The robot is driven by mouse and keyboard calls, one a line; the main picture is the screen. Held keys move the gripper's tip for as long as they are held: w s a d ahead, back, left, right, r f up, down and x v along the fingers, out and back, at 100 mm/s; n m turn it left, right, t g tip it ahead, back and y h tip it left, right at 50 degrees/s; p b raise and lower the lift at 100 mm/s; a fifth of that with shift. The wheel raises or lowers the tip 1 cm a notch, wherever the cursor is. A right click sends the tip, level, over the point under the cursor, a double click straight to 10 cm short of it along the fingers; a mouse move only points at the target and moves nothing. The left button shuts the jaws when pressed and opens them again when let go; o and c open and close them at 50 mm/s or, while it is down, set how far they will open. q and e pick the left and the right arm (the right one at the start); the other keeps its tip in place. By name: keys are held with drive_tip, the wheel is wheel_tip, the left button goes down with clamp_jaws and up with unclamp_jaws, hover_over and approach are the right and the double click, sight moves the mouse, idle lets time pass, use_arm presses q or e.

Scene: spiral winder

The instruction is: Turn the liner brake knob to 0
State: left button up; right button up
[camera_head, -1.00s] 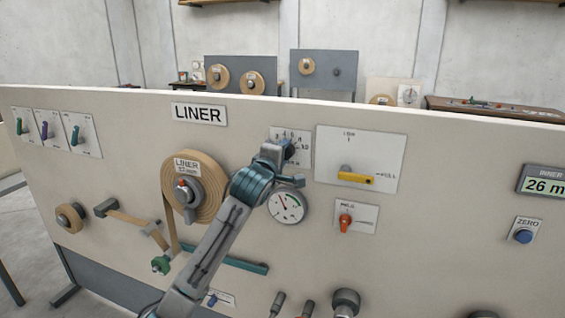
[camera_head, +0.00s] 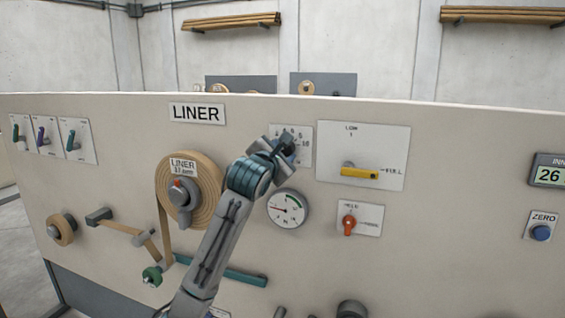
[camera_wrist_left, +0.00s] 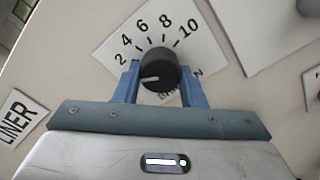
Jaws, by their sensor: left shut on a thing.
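The liner brake knob (camera_wrist_left: 160,72) is a round dark knob on a white dial plate (camera_wrist_left: 178,38) marked 2, 4, 6, 8 and 10. Its white pointer line faces left and slightly down in the wrist view, below the 2 mark. The plate's lower left, beside the left finger, is hidden. My left gripper (camera_wrist_left: 160,88) is shut on the knob, one blue finger on each side. In the head view the gripper (camera_head: 281,150) covers much of the knob and the dial plate (camera_head: 303,136). My right gripper is not in view.
A round gauge (camera_head: 287,208) sits just below the gripper, its needle pointing left. A yellow lever (camera_head: 360,173) and a red knob (camera_head: 349,225) are to the right. The liner roll (camera_head: 207,190) is left of my forearm.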

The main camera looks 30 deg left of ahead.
use_arm(q)
drive_tip(key=shift+f+n+b, duration=0.15)
drive_tip(key=shift+n+b, duration=0.55)
drive_tip(key=shift+n, duration=0.5)
drive_tip(key=shift+n+b, duration=0.3)
drive_tip(key=shift+b, duration=0.1)
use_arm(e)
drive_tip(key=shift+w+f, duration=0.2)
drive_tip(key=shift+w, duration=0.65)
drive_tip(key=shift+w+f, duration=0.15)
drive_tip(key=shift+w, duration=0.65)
use_arm(q)
drive_tip(key=o, duration=1)
drive_tip(key=shift+s, duration=0.1)
